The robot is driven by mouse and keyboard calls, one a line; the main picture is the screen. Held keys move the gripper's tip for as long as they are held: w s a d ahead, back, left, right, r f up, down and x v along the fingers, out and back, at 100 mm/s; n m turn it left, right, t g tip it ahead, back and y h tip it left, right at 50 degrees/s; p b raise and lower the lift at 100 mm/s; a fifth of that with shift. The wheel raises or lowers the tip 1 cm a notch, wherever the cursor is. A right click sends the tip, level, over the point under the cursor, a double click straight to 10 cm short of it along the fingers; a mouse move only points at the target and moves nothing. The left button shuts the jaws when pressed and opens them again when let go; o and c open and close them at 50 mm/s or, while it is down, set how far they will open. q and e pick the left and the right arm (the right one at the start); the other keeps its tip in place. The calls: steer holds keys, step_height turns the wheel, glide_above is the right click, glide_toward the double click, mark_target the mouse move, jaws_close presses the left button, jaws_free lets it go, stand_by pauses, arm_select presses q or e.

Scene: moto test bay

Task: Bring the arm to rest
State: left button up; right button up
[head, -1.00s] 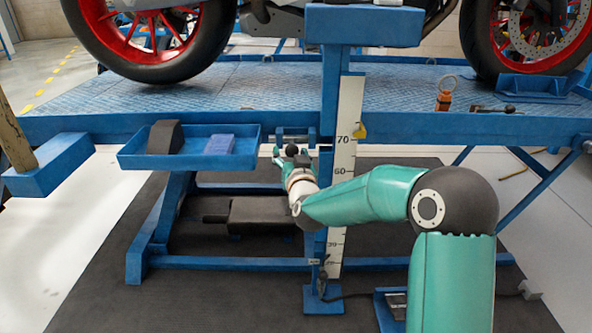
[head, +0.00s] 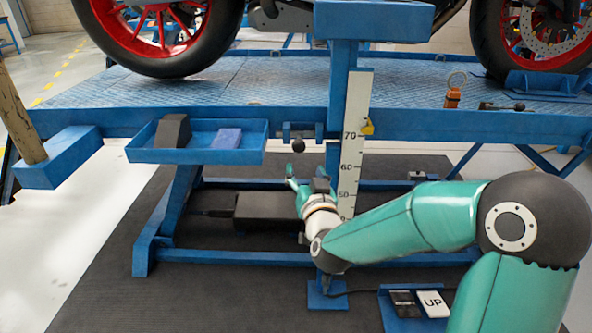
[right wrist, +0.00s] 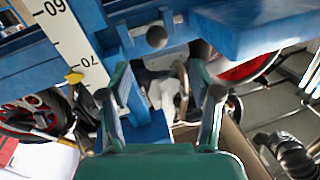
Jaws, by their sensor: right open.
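My right arm (head: 400,225) comes in from the lower right in the head view, teal with dark joints. Its gripper (head: 304,172) is open and empty, below the lift platform and just left of the white height scale (head: 350,150). A black ball knob (head: 298,145) hangs under the platform edge, a little above the fingers and apart from them. In the right wrist view the two fingers (right wrist: 160,85) stand wide apart, and the knob (right wrist: 157,37) lies beyond them. My left gripper is not in view.
The blue lift platform (head: 260,85) carries a motorcycle with red wheels (head: 150,30). A blue tray (head: 190,155) hangs at its front edge, left of my gripper. A blue post (head: 340,90) stands beside the scale. A pedal marked UP (head: 432,303) is on the floor.

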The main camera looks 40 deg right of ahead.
steer(key=s+a+f+n+g+y, duration=0.1)
steer(key=a+f+n+g+y, duration=0.3)
steer(key=f, duration=0.6)
steer(key=a+f+m+y, duration=0.1)
steer(key=a+f, duration=0.6)
steer(key=f, duration=0.3)
steer(key=s+a+f+n+g+y, duration=0.1)
steer(key=a+f+n+g+y, duration=0.3)
steer(key=f, duration=0.7)
steer(key=s+a+f+g+y, duration=0.2)
steer(key=s+a+f+g, duration=0.1)
steer(key=s+a+f, duration=0.5)
steer(key=s+a+f+g+y, duration=0.25)
steer(key=s+a+f, duration=0.3)
steer(key=s, duration=0.55)
step_height(320, 180, up, 38)
steer(key=s+m+g+p, duration=0.1)
steer(key=p, duration=3.5)
steer(key=shift+g+h+p, duration=0.35)
